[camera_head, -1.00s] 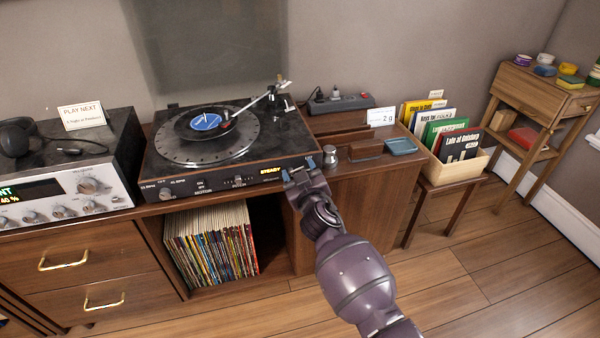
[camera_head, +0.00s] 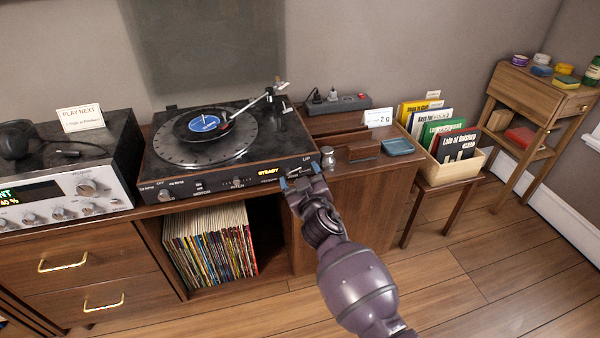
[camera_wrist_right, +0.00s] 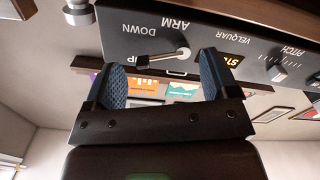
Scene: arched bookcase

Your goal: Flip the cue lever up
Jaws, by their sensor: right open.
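The turntable (camera_head: 165,180) stands on the wooden cabinet with a record on its platter and its tonearm over the record. In the right wrist view, which is upside down, the small silver cue lever (camera_wrist_right: 163,57) sticks out sideways from its round pivot on the front panel, between the DOWN and UP marks. Its dark tip lies slightly to the UP side of the pivot. My right gripper (camera_head: 300,176) is open at the right end of this panel. In the wrist view its blue-padded fingers (camera_wrist_right: 157,76) appear either side of the lever; contact cannot be told. My left gripper is out of view.
A small metal weight (camera_head: 327,157) stands just right of the turntable, near my right gripper. Behind are a power strip (camera_head: 345,103) and a small card (camera_head: 378,118). A record crate (camera_head: 465,178) stands further right. An amplifier (camera_head: 80,190) is at the left.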

